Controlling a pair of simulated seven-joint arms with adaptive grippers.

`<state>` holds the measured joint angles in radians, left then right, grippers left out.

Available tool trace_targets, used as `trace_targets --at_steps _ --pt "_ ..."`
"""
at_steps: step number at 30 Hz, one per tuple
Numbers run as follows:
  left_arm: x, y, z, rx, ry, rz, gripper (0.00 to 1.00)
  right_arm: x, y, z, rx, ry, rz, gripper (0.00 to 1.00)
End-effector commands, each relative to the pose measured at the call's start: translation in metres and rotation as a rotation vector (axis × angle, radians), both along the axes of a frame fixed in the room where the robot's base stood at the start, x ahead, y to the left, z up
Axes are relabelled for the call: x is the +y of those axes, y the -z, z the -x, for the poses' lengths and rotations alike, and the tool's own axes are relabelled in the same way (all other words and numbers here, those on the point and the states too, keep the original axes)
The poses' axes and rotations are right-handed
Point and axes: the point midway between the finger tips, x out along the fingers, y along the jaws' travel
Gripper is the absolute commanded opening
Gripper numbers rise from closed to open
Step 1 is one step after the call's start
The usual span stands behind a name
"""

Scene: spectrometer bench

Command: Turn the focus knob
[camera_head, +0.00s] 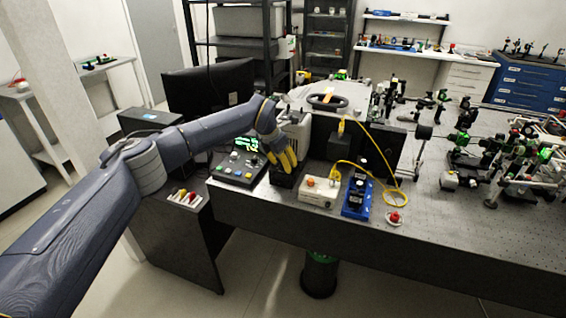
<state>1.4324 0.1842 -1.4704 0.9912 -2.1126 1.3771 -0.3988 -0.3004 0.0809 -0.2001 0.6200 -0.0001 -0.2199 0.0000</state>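My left gripper (284,165), with yellow fingers, points down at a small black box (285,180) near the front edge of the bench. The fingers are right over or against the top of this box, and any knob there is hidden behind them. The gap between the fingertips is too small to make out. I cannot tell for certain which part is the focus knob. My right gripper is not in view.
A control panel (238,169) with coloured buttons is left of the gripper. To its right are a white box with an orange knob (320,191), a blue-based device (357,196), a red button (394,217) and a yellow cable (400,197). The bench's front right (470,230) is clear.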

Motion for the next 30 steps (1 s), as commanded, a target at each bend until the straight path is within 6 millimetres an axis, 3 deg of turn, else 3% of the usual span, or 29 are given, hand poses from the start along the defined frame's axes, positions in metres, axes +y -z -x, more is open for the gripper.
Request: trace_targets --at_steps 6,17,30 --pt "0.0000 0.0000 0.0000 0.000 0.000 0.000 0.41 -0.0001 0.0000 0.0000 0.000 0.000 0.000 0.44" --pt "0.0002 -0.0003 0.0000 0.000 0.000 0.000 0.00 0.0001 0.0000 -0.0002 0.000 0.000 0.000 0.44" --pt "-0.0002 -0.0012 -0.0005 -0.002 0.001 0.001 0.00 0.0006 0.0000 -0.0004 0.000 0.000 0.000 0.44"
